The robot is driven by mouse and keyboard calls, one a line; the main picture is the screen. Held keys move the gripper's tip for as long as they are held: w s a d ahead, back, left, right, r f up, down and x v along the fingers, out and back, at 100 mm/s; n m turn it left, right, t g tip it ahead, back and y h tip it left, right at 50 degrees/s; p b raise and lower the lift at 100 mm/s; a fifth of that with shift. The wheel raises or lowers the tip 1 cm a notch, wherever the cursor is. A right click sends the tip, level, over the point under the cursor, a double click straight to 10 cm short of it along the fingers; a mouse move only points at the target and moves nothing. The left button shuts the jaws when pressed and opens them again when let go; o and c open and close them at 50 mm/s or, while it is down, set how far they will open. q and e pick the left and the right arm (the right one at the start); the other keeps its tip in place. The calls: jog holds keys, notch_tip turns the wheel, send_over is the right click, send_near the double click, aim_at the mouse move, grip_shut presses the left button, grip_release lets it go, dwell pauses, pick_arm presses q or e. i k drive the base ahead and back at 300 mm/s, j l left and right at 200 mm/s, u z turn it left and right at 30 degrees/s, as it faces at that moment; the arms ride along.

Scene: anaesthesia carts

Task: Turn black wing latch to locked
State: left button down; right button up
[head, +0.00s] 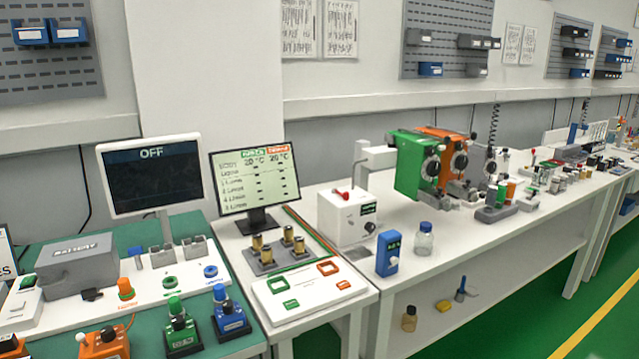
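Neither of my grippers shows in the head view. No part can be identified for certain as the black wing latch at this size. A small black piece (92,294), perhaps wing-shaped, sits at the front of the grey box (78,262) on the left bench. Black round dials (431,167) are on the green unit (408,160) and on the orange unit (446,140) behind it, on the bench to the right. Whether any of these is locked cannot be told.
A monitor reading OFF (152,175) and a second monitor (254,178) stand over the benches. Orange, green (180,325) and blue (229,312) bottle-like units stand at the front left. A blue box (388,253) and a clear bottle (423,240) stand near the right bench's edge.

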aim_at(90, 294)
jog(key=u, duration=1.25)
